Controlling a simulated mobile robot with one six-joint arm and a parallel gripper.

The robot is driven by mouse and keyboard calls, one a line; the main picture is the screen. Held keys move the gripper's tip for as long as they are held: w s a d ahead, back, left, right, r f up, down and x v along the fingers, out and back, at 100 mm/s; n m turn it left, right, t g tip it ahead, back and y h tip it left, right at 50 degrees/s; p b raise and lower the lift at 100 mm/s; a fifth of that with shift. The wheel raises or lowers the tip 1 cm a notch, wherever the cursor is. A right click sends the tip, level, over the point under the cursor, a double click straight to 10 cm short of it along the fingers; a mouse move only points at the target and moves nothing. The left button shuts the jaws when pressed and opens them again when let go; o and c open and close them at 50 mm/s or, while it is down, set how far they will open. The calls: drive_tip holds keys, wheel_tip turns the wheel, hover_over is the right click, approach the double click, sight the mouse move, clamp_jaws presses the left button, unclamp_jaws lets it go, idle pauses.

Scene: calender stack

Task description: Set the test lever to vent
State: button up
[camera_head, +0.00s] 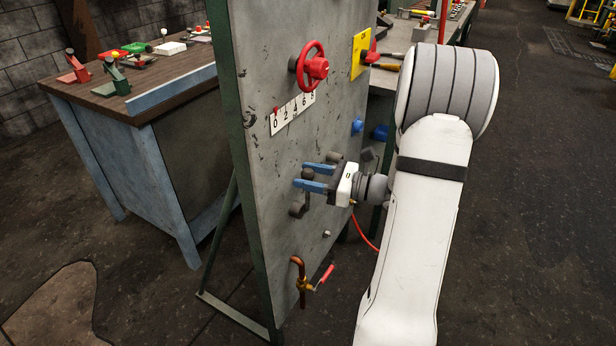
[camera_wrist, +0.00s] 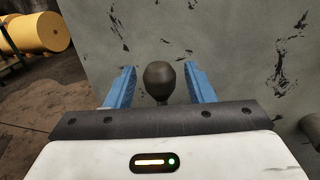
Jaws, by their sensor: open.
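The panel (camera_head: 268,190) stands upright, and my gripper (camera_head: 301,176) is in front of its middle. In the wrist view, my gripper (camera_wrist: 159,72) is open, with a dark round knob (camera_wrist: 159,80) showing between its blue fingers. The fingers appear apart from the knob, with a gap on each side. In the head view, a dark lever-like fitting (camera_head: 299,210) shows just below the fingers, and its upper part is hidden by my gripper. It is likely the test lever. No vent marking is readable.
A red handwheel (camera_head: 311,66) and a numbered scale (camera_head: 293,110) are above my gripper. A copper pipe with a red-handled valve (camera_head: 304,284) is below. A yellow plate with a red handle (camera_head: 361,54) is at upper right. A workbench (camera_head: 150,105) stands behind at left.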

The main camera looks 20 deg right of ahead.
drive_tip(key=shift+w+a, duration=0.15)
drive_tip(key=shift+a, duration=0.05)
clamp_jaws()
idle(0.5)
